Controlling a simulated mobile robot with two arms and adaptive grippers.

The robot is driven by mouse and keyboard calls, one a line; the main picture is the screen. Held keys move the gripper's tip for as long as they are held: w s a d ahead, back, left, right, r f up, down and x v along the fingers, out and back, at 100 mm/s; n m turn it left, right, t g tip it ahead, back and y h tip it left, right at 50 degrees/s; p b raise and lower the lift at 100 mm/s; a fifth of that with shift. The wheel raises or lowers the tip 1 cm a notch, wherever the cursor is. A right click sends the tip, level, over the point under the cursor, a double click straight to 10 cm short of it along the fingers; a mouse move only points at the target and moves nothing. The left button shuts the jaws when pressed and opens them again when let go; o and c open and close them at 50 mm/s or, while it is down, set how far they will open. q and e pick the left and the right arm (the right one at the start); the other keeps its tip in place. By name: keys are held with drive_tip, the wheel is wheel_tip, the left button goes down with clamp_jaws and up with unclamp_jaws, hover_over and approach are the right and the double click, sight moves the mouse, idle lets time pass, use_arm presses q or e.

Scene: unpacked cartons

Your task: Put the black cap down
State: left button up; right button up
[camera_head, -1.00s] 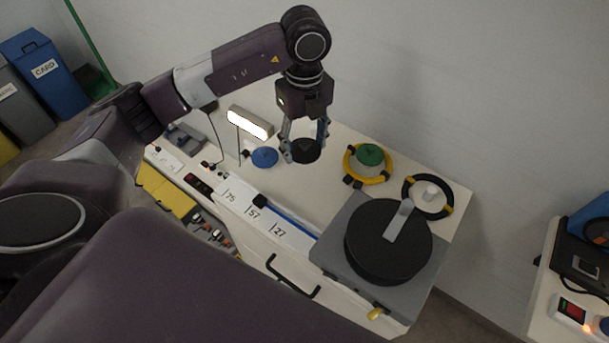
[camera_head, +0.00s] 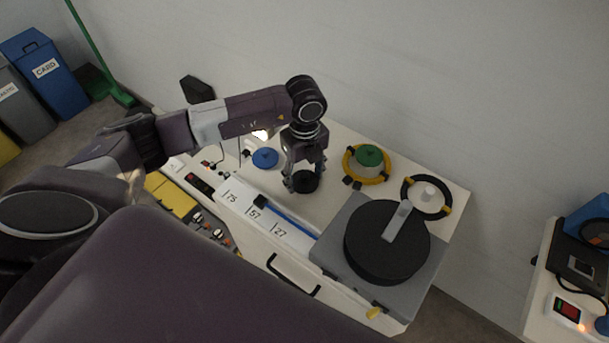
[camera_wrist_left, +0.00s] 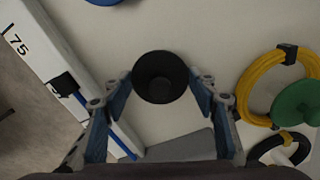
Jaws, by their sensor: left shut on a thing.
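The black cap (camera_head: 305,182) is a short round piece held between the fingertips of my left gripper (camera_head: 304,184), low over the white bench top (camera_head: 335,200). In the left wrist view the black cap (camera_wrist_left: 161,77) shows its round, hollow-looking face, with the blue-grey fingers of my left gripper (camera_wrist_left: 161,90) on both sides of it. The gripper is shut on it. I cannot tell whether the cap touches the bench. My right gripper is not in view.
A blue disc (camera_head: 265,158) lies left of the cap. A large black disc (camera_head: 385,245) on a grey base is at front right. A numbered strip (camera_head: 262,219) runs along the front.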

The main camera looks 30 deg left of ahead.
sight(305, 175)
use_arm(q)
drive_tip(key=shift+f, duration=0.2)
drive_tip(key=o, duration=0.9)
drive_tip(key=shift+r, duration=0.15)
drive_tip(key=shift+r, duration=0.25)
wheel_tip(305, 175, up, 12)
drive_tip(key=shift+f+b, duration=0.15)
drive_tip(key=shift+b, duration=0.7)
